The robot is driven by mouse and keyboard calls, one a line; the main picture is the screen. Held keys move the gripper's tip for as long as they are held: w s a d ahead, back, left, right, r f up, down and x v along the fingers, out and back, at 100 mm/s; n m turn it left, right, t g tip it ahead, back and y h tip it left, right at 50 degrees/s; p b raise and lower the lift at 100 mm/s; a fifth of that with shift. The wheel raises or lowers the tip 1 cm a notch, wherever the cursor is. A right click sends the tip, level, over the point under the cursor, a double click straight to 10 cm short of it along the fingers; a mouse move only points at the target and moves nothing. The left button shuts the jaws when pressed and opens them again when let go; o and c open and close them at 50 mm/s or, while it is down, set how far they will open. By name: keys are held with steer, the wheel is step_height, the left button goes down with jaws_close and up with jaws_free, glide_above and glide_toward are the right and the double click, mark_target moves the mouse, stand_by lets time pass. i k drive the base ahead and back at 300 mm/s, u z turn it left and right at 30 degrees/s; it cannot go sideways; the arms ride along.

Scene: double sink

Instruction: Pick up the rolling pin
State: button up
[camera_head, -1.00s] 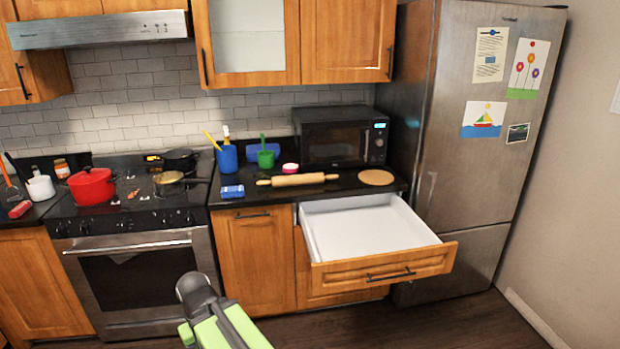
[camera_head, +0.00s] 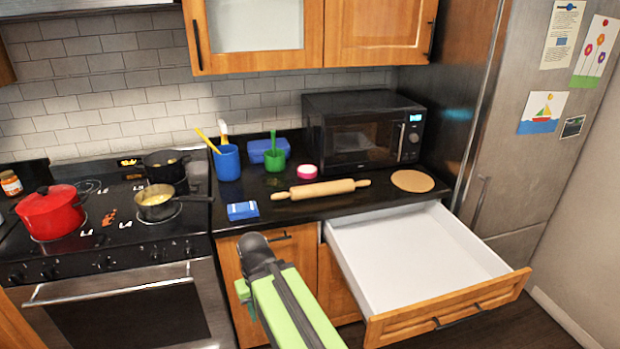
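The rolling pin (camera_head: 322,189) is light wood with a thin handle at each end. It lies on the black counter in front of the microwave, nearly level across the picture and tilted slightly up to the right. Nothing covers it. My green arm with its dark rounded end (camera_head: 256,246) rises from the bottom edge, in front of the cabinet and below the counter edge. No gripper fingers can be made out. The arm does not touch the rolling pin.
An open, empty white drawer (camera_head: 420,248) juts out below the pin. A blue box (camera_head: 242,210), blue cup (camera_head: 227,162), green cup (camera_head: 275,160), pink-and-white round item (camera_head: 307,171) and round board (camera_head: 413,181) surround the pin. The microwave (camera_head: 360,135) stands behind. Pots sit on the stove at left.

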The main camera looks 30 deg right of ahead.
mark_target(314, 191)
steer(key=u, duration=0.25)
steer(key=i, duration=1.1)
steer(key=u, duration=0.4)
steer(key=k, duration=0.6)
steer(key=z, duration=0.8)
steer(key=k, duration=0.1)
steer(key=u, duration=0.9)
steer(key=i, duration=0.7)
